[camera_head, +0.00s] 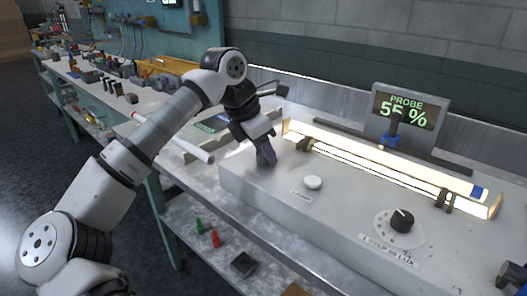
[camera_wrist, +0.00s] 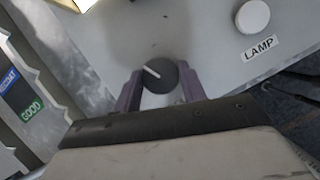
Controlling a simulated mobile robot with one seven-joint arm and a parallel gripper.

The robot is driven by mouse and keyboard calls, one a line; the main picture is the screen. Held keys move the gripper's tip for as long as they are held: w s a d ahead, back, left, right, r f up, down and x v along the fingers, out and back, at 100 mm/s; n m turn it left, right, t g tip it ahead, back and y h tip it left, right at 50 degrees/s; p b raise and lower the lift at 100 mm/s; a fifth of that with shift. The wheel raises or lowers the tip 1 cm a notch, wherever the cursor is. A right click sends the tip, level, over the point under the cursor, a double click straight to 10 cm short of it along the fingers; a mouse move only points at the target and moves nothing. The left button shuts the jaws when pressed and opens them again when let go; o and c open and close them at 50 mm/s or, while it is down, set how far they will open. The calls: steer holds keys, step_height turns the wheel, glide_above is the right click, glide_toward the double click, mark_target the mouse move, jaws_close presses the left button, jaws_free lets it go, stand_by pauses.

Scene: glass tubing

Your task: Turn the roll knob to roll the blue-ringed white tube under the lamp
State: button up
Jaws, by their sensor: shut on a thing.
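A dark round knob (camera_wrist: 160,78) with a white pointer line sits between the two purple fingers of my gripper (camera_wrist: 160,88) in the wrist view. My gripper is shut on this knob; the pointer slants to the upper left. In the head view my gripper (camera_head: 266,158) is at the left end of the grey console (camera_head: 345,215) and hides the knob. A long white tube (camera_head: 375,162) with a blue ring (camera_head: 478,192) near its right end lies across dark supports in the brightly lit strip. The probe display (camera_head: 404,110) reads 55 %.
A white lamp button (camera_head: 312,182) sits right of my gripper; it also shows in the wrist view (camera_wrist: 253,17). A dial (camera_head: 402,221) marked in lux is at the console's front right. Another white tube (camera_head: 190,148) lies left of the console. A rack (camera_wrist: 25,85) labelled GOOD is beside the console.

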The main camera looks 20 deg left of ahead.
steer(key=o, duration=1)
steer(key=v, duration=1.4)
steer(key=shift+w, duration=0.15)
